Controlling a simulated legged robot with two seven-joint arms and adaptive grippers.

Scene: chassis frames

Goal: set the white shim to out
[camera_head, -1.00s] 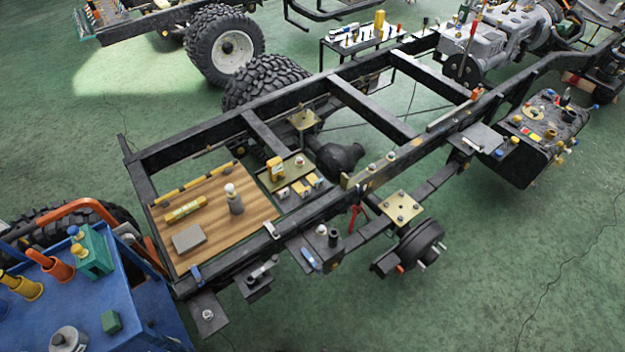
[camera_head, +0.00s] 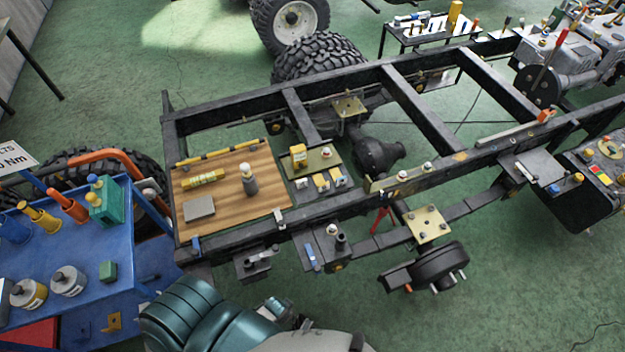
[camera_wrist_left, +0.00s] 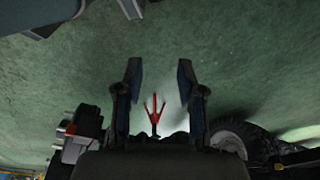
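I cannot pick out the white shim with certainty. My right gripper is not in view.
The chassis frame (camera_head: 430,118) spans the head view. A wooden board (camera_head: 225,218) carries a grey block, a yellow block and a grey bottle-like part. A blue cart (camera_head: 60,250) with tools stands at left. A brake drum (camera_head: 440,268) is at lower right; green floor is open around it.

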